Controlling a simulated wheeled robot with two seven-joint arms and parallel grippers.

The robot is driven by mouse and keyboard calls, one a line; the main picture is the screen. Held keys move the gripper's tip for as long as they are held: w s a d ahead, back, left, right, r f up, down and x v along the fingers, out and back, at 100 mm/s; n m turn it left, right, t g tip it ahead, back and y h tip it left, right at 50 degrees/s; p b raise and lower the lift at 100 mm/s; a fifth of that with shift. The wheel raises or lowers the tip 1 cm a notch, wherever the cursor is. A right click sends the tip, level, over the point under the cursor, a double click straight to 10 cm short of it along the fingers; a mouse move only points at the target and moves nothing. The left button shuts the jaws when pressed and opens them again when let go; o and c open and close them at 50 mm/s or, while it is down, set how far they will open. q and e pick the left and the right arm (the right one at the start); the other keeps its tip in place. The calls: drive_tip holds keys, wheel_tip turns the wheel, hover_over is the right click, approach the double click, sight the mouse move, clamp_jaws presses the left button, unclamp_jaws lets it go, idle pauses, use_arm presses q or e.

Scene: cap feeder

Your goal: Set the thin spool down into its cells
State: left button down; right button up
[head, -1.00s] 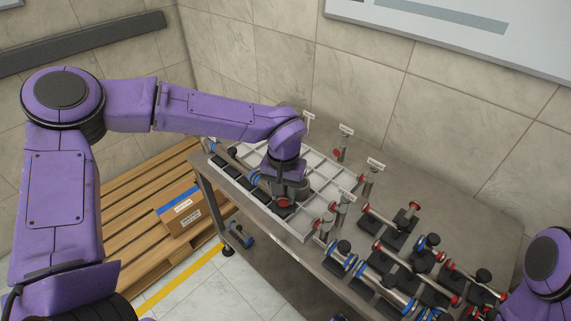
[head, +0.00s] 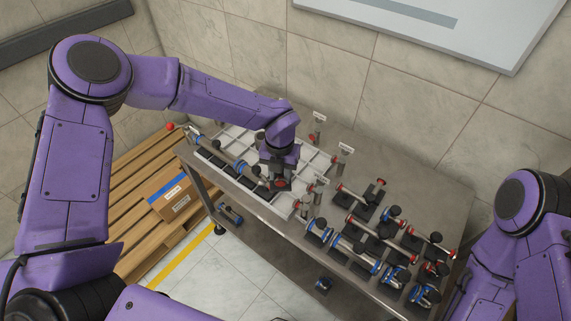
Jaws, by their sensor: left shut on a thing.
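The white tray (head: 264,205) with its grid of cells lies at the left part of the grey table. My left gripper (head: 279,181) points down over the near right part of the tray. It is shut on the thin spool, of which only a red end (head: 283,185) shows just under the jaws. The rest of the spool is hidden by my gripper. I cannot tell whether it touches the cells. My right arm shows at the right edge, but its gripper is not in view.
Several red- and blue-ended spools on black stands (head: 378,225) fill the table's right part. Small posts with white labels (head: 345,149) stand behind. A cardboard box (head: 173,200) sits on a wooden pallet.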

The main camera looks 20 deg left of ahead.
use_arm(q)
drive_tip(key=n, duration=0.1)
drive_tip(key=n+p, duration=0.1)
drive_tip(key=n, duration=0.2)
drive_tip(key=shift+w+d+r+n, duration=0.2)
drive_tip(key=shift+d+r+n, duration=0.1)
drive_tip(key=shift+n, duration=0.1)
drive_tip(key=n+p, duration=0.1)
drive_tip(key=n, duration=0.2)
drive_tip(key=shift+d+r, duration=0.1)
drive_tip(key=shift+d, duration=0.1)
drive_tip(key=shift+d+n, duration=0.1)
drive_tip(key=shift+n, duration=0.9)
wheel_tip(320, 180, down, 11)
drive_tip(key=b, duration=0.7)
drive_tip(key=shift+w+f+b, duration=0.1)
drive_tip(key=shift+f+b, duration=0.45)
drive_tip(key=shift+b, duration=0.1)
drive_tip(key=shift+f+b, duration=0.55)
drive_tip(key=shift+f, duration=0.05)
drive_tip(key=c, duration=0.7)
unclamp_jaws()
drive_tip(key=shift+r, duration=0.1)
drive_tip(key=shift+r, duration=0.1)
